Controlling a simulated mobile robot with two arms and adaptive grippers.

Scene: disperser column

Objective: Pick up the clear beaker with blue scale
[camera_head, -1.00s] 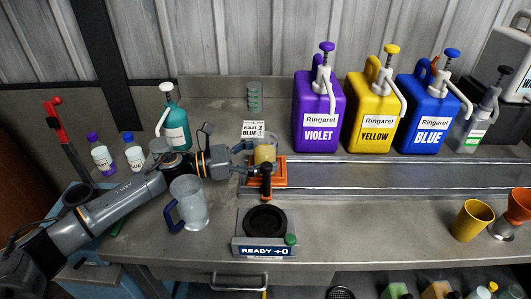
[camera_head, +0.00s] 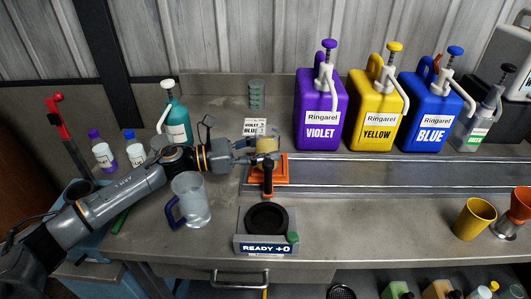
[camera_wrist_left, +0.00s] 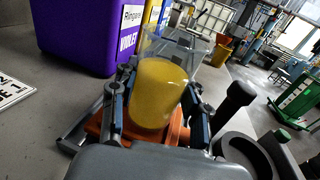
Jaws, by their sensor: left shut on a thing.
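A clear beaker (camera_wrist_left: 158,92) with yellow contents is between the two fingers of my left gripper (camera_wrist_left: 158,105) in the left wrist view. The gripper is shut on it, one finger on each side. The beaker stands about upright, above or on an orange base (camera_wrist_left: 185,133); I cannot tell whether they touch. In the head view the beaker (camera_head: 267,145) shows small at the tip of my left gripper (camera_head: 262,151), over the orange base (camera_head: 283,168). I cannot make out a blue scale on it. My right gripper is not in view.
Violet (camera_head: 320,110), yellow (camera_head: 373,110) and blue (camera_head: 427,112) pump jugs stand behind the metal rail. A clear jug with a blue handle (camera_head: 194,205) is beside my left arm. A round black plate with a "READY +0" display (camera_head: 266,248) sits in front.

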